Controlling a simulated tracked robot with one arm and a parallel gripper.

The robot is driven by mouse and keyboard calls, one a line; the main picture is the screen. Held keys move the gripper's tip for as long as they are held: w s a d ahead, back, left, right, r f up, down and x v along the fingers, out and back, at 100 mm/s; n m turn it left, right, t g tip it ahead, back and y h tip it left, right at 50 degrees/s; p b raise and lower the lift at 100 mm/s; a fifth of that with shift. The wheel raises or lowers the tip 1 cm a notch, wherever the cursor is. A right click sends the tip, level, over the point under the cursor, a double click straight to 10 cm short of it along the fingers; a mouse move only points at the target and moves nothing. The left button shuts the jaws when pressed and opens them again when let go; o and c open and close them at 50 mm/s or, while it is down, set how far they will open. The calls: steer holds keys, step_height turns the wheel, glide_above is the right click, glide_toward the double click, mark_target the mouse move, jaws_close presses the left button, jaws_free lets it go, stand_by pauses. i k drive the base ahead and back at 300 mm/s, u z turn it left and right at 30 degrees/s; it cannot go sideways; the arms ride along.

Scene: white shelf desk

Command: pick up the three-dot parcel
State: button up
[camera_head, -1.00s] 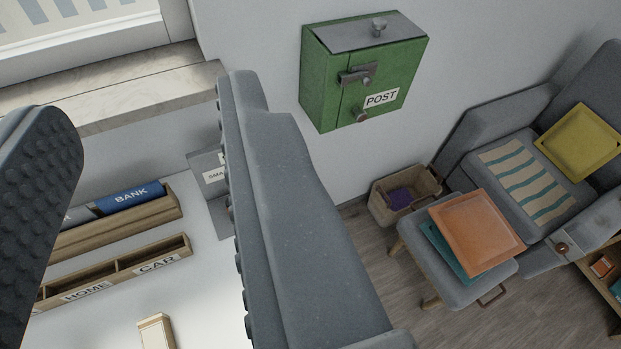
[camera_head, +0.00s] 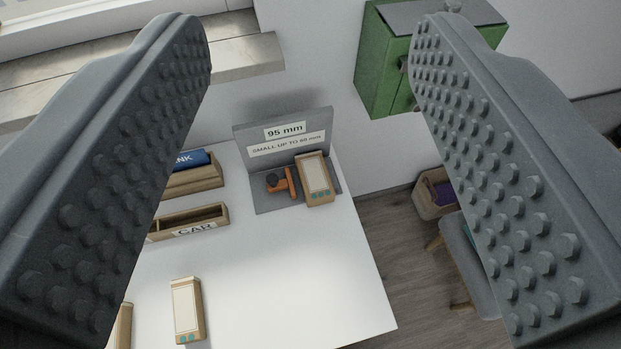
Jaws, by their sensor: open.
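My gripper (camera_head: 318,60) is open and empty. Its two studded fingers stand wide apart at the left and right of the view, above the desk. A tan parcel with a pale label (camera_head: 316,176) leans on the grey size gauge at the back of the desk, between the fingers in the picture. It has small teal dots at its lower end, perhaps three, too small to count surely. A second tan parcel (camera_head: 186,308) lies nearer on the white desk, also with teal dots at its low end, seemingly two. A third tan piece (camera_head: 124,326) is mostly hidden by the left finger.
The grey gauge (camera_head: 262,202) is marked "95 mm" and carries an orange and black object (camera_head: 281,183). Wooden trays, one labelled "CAR" (camera_head: 190,223), stand left. A green box (camera_head: 377,75) hangs on the wall. The white desk's right front is clear.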

mark_target(317, 189)
steer(key=z, duration=0.05)
steer(key=k, duration=1.15)
steer(key=u, duration=0.4)
steer(key=i, duration=1.5)
steer(key=z, duration=0.6)
